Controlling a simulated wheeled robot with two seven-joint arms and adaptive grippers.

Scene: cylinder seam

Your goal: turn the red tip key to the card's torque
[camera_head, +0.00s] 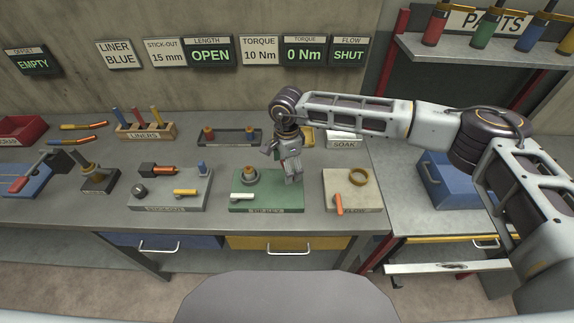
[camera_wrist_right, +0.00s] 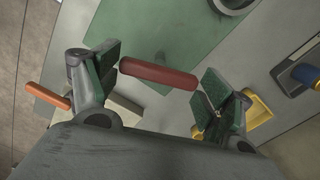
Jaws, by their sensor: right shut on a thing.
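My right gripper (camera_head: 293,177) is over the right end of the green board (camera_head: 260,206). In the right wrist view its pads stand on either side of the red tip key (camera_wrist_right: 158,73), closed on the two ends of its bar. A round grey fitting (camera_head: 250,176) and a white handle (camera_head: 242,196) are on the board, left of the gripper. The torque card (camera_head: 260,50) reads 10 Nm. The torque display (camera_head: 304,50) reads 0 Nm. My left gripper is not in view.
Right of the green board is a pale board (camera_head: 365,203) with a brass ring (camera_head: 358,177) and an orange handle (camera_head: 339,204). Left is a grey board (camera_head: 150,200) with a knob and a yellow handle. The soak block (camera_head: 344,140) stands behind. The bench front strip is clear.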

